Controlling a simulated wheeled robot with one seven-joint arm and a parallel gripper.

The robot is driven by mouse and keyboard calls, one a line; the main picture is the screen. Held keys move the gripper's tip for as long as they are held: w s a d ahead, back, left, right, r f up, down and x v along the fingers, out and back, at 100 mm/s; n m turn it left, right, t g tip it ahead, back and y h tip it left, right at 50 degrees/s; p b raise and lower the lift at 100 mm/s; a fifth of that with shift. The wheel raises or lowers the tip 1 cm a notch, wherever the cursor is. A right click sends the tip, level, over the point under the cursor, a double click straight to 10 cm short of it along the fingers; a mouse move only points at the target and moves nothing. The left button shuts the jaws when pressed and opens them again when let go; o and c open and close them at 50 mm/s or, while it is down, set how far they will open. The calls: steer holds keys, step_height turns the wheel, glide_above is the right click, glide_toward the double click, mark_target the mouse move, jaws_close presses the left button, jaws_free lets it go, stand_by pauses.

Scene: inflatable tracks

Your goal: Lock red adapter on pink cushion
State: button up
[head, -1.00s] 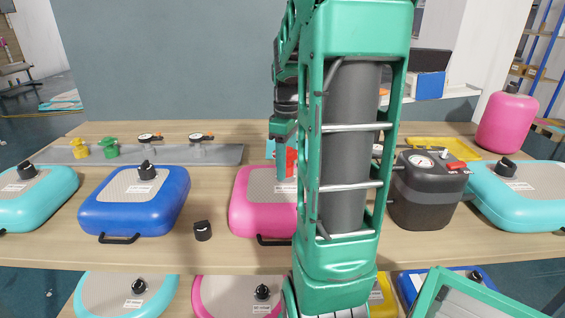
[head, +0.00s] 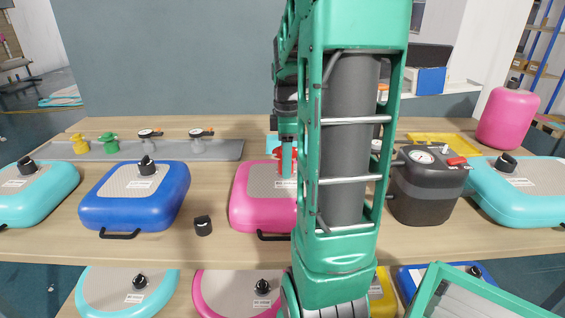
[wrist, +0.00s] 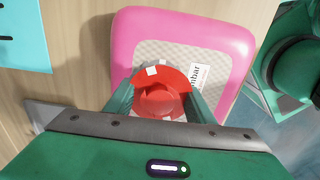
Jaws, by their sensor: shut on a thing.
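The pink cushion (head: 254,208) lies on the table in the middle, partly behind my arm in the head view. In the wrist view the pink cushion (wrist: 127,37) shows its grey patterned top and a white label. The red adapter (wrist: 158,92) is between the fingers of my gripper (wrist: 158,105), over the cushion's top. My gripper is shut on it. In the head view only a small part of the red adapter (head: 279,153) shows beside the gripper. The adapter hides the cushion's valve opening, and I cannot tell whether it touches it.
A blue cushion (head: 111,215) and a loose black cap (head: 203,225) lie to the left. A dark pump (head: 418,200) stands right of my arm. A grey strip (head: 110,152) at the back holds yellow, green and other adapters. A turquoise cushion (head: 520,205) is far right.

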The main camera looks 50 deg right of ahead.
steer(key=shift+n, duration=0.4)
steer(key=n, duration=0.4)
steer(key=shift+n, duration=0.3)
steer(key=n, duration=0.4)
steer(key=shift+n, duration=0.4)
steer(key=o, duration=1.1)
steer(key=shift+o, duration=0.2)
